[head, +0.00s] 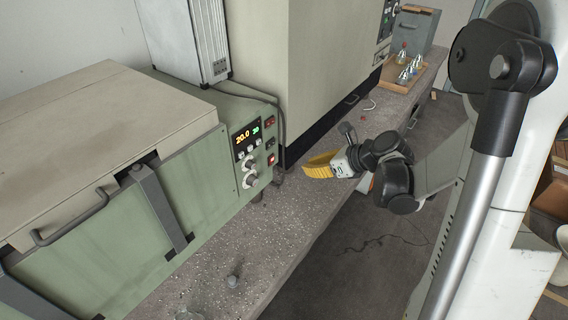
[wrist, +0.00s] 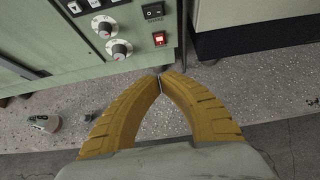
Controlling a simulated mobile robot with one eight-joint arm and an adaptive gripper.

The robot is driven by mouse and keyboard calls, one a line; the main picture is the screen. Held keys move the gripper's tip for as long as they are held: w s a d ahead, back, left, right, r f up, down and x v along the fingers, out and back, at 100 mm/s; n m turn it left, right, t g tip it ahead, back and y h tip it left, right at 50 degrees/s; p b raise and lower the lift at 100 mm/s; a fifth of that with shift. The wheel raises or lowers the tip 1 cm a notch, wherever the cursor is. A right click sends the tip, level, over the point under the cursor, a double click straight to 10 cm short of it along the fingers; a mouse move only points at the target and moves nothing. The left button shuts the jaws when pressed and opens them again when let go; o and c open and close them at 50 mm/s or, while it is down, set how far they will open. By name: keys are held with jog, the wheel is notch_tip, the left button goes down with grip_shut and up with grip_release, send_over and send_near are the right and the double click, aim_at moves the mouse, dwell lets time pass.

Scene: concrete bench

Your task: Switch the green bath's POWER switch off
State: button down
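The green bath (head: 185,160) stands at the left with its pale lid down. Its control panel (head: 256,150) has a lit display, two white knobs and a column of switches at its right edge. The lowest switch (head: 271,159) glows red; in the wrist view this lit red switch (wrist: 159,39) is just above my fingertips, below a black rocker switch (wrist: 153,12). I cannot read which one is marked POWER. My gripper (head: 308,169), with yellow fingers, is right of the panel and apart from it. In the wrist view its fingertips (wrist: 160,80) meet, with nothing between them.
A tall beige cabinet (head: 310,65) stands right of the bath, behind my gripper. A wooden tray (head: 392,80) with several flasks is farther along the speckled bench (head: 290,215). The bench between panel and gripper is clear.

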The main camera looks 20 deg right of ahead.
aim_at(271, 162)
jog(key=b+x, duration=0.1)
jog(key=x, duration=0.3)
jog(key=r+b+x, duration=0.1)
jog(key=b+x, duration=0.1)
jog(key=x, duration=0.2)
jog(key=w+b+x, duration=0.1)
jog(key=x, duration=0.3)
jog(key=shift+a+r+b, duration=0.25)
jog(key=shift+a+b, duration=0.1)
jog(key=shift+a, duration=0.05)
jog(key=shift+w+a+r, duration=0.2)
jog(key=shift+w+a, duration=0.05)
jog(key=shift+w, duration=0.2)
jog(key=shift+w+a+r+g+h+p, duration=0.3)
jog(key=shift+w+r+g+p, duration=0.1)
jog(key=shift+p, duration=0.45)
jog(key=shift+f, duration=0.25)
jog(key=shift+r, duration=0.15)
